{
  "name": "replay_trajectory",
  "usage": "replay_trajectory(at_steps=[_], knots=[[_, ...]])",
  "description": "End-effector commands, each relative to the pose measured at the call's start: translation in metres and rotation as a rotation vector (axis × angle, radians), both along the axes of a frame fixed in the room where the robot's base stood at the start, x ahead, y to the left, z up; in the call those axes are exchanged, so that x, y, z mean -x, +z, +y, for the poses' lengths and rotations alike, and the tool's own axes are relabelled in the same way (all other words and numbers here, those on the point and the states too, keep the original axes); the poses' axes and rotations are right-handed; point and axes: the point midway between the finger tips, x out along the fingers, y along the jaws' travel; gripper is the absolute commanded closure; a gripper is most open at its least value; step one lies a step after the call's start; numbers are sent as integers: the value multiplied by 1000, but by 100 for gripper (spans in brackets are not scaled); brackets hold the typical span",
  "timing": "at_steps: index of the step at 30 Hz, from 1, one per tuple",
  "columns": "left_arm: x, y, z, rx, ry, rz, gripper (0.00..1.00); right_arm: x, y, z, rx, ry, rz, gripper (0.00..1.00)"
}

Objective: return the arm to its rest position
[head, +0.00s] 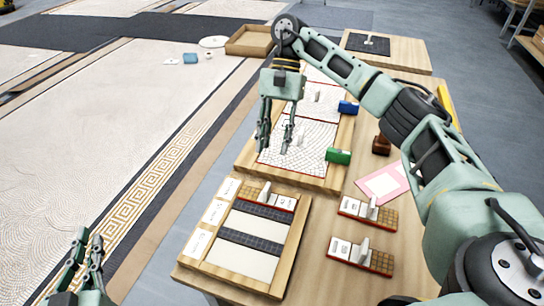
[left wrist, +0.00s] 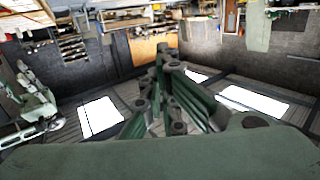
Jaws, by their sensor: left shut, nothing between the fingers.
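My left gripper (head: 89,240) is at the bottom left of the head view, over the floor mosaic and away from the table. Its fingers are together with nothing between them. It also shows in the left wrist view (left wrist: 166,85), pointing out towards the room. My right arm reaches across the table from the right. My right gripper (head: 274,146) points down over the pale mosaic panel (head: 305,155), its fingers apart and nothing seen between them. I cannot tell its exact height above the panel.
The wooden table (head: 335,215) holds a striped tray (head: 228,276), a green block (head: 338,156), a blue block (head: 347,107), a pink-edged card (head: 383,184) and several small labelled trays. A wooden box (head: 249,41) is at the back. The floor mosaic (head: 90,130) left of the table is mostly clear.

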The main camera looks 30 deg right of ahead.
Motion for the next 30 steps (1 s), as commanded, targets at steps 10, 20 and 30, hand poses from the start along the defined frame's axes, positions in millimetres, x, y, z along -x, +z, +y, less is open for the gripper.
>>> replay_trajectory(at_steps=[10, 20, 30], knots=[[0, 0, 0, 0, 0, -1, 100, -3, 9, -4, 0, -2, 0, 69], [0, 0, 0, 0, 0, -1, 100, -3, 8, -4, 0, -2, 0, 69], [-15, -53, -1, -45, 4, 183, 100, -3, 68, -4, 0, -2, -2, 69]])
